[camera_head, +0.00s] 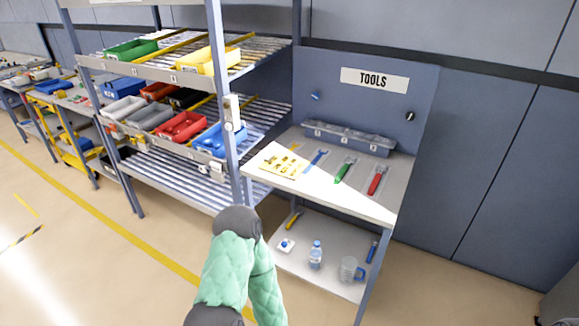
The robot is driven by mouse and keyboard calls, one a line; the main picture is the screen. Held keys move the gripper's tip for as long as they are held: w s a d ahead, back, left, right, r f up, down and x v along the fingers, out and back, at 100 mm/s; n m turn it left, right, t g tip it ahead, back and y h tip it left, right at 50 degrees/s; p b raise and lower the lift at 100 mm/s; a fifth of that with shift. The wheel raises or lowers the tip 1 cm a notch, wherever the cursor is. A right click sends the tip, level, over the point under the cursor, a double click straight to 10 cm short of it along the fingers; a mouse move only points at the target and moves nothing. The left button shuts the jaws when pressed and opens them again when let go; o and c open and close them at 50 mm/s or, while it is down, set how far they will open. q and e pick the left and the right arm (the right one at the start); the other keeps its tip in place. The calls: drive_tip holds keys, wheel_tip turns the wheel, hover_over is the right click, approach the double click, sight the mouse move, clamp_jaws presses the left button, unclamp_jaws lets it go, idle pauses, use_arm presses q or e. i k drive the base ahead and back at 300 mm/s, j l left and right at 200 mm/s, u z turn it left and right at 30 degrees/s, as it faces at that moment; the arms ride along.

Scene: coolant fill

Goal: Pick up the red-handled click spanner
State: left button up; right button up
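The red-handled click spanner (377,180) lies on the grey top of the tool bench (340,198), at the right of a row of tools. A green-handled tool (344,171) lies to its left, and a blue-handled tool (315,161) farther left. A green padded arm of mine rises at the bottom centre, short of the bench. No gripper fingers show, and nothing touches the red-handled spanner.
The lower shelf holds a bottle (315,255) and a clear jug (350,269). A rack post (221,100) stands left of the bench. Floor is clear in front.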

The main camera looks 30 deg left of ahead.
sight(375, 182)
drive_tip(key=i+j, duration=0.55)
drive_tip(key=i, duration=0.15)
drive_tip(key=i+j+z, duration=0.1)
drive_tip(key=i+j, duration=0.45)
drive_tip(key=i, duration=0.15)
